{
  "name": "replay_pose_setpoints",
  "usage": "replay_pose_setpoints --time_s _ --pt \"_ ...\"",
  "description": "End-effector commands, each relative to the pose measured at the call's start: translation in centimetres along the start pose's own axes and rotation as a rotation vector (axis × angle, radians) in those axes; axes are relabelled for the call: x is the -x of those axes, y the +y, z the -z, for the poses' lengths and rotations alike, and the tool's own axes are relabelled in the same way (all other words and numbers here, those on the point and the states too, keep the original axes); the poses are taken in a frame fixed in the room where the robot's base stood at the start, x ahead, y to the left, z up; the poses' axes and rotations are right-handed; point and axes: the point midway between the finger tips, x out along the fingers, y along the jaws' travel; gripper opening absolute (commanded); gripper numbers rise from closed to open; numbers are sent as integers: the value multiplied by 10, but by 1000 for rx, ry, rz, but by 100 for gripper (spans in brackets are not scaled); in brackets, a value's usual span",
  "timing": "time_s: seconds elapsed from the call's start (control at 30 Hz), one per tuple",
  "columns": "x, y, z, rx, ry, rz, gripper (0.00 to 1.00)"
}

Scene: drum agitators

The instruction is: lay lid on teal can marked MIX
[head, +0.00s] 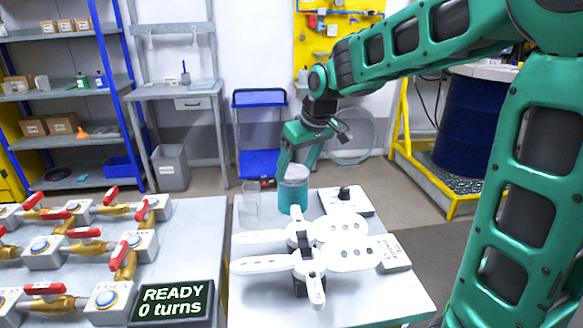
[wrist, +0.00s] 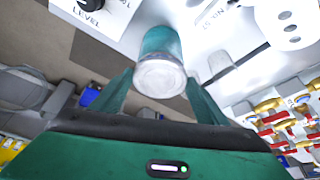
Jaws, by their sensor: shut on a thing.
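A teal can (head: 290,196) stands upright at the back of the near table, its MIX marking not readable from here. The pale, whitish lid (head: 293,173) is at the can's top; I cannot tell whether it rests on the rim or is just above it. My gripper (head: 296,167) reaches down from above, shut on the lid. In the wrist view the lid (wrist: 160,78) shows as a pale disc between the fingertips (wrist: 160,83), with the teal can (wrist: 161,42) directly beyond it and lined up with it.
Clear jars (head: 250,203) stand left of the can. A white box with a black knob (head: 345,201) is to its right. White agitator paddles (head: 302,250) fill the table's middle. A valve bench (head: 80,262) is at the left; its display (head: 172,302) reads READY, 0 turns.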

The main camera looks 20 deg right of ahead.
Motion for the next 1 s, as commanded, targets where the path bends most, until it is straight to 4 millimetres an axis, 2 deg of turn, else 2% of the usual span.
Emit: replay_pose_setpoints --time_s 0.97,1.0 --pt "-3 0 -1 0 0 0 47" --pt "-3 0 -1 0 0 0 77"
